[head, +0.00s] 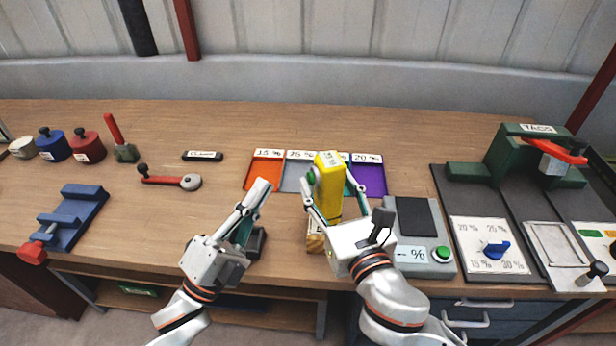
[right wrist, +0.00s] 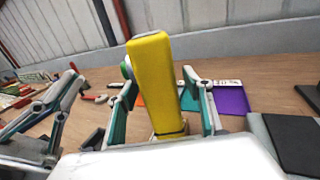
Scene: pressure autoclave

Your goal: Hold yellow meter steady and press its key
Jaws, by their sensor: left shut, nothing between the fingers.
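The yellow meter (head: 329,190) stands upright near the table's front edge, at a wooden block (head: 315,238). Its round green key (head: 312,176) is on its left side; the key also shows in the right wrist view (right wrist: 126,68). In the right wrist view the meter (right wrist: 157,85) rises between the fingers. My left gripper (head: 262,186) is shut and empty, left of the meter and apart from the key.
Coloured compartments (head: 264,174) with percent labels lie behind the meter. A grey box with a green button (head: 443,253) stands at its right, then a panel with a blue knob (head: 496,249). A red-handled lever (head: 165,180) lies at left.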

